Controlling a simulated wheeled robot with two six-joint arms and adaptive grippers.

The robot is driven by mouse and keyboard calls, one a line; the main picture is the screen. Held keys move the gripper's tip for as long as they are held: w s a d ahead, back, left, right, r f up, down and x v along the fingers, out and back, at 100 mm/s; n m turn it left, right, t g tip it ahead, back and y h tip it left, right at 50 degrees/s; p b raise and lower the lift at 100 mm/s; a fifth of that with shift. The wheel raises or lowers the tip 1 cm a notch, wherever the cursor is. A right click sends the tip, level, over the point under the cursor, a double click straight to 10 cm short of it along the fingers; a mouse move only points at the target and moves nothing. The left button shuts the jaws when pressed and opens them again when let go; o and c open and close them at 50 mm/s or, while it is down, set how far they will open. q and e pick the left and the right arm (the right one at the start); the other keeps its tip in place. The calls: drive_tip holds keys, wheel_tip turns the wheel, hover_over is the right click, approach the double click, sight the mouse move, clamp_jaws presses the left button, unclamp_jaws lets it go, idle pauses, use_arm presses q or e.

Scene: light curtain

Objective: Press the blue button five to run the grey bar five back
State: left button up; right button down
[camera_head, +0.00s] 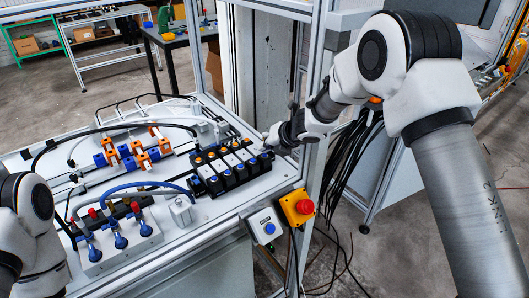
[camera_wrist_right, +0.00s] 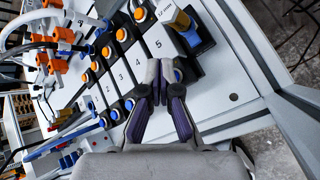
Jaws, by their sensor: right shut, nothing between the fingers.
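The valve block (camera_head: 228,168) stands on the machine's table in the head view. In the right wrist view its white modules are numbered, with orange buttons at one end and blue buttons at the other. The blue button five (camera_wrist_right: 179,76) is in line with the label 5 and partly hidden by a finger. My right gripper (camera_wrist_right: 160,64) is shut and empty over the block, its tips beside that button; contact cannot be told. It also shows in the head view (camera_head: 270,141). My left gripper is out of view. I cannot tell which part is grey bar five.
Orange-and-blue fittings (camera_head: 131,152) on rods lie left of the block. Blue hand valves (camera_head: 119,240) stand in front. A red stop button (camera_head: 305,207) and a blue-button box (camera_head: 267,227) sit at the front edge. An upright frame post (camera_head: 318,95) is close to my right arm.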

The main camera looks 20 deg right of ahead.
sight(266, 155)
drive_tip(key=shift+r, duration=0.4)
wheel_tip(266, 155, up, 5)
drive_tip(key=p, duration=0.4)
drive_tip(key=shift+p, duration=0.4)
drive_tip(key=shift+f, duration=0.1)
drive_tip(key=shift+s, duration=0.1)
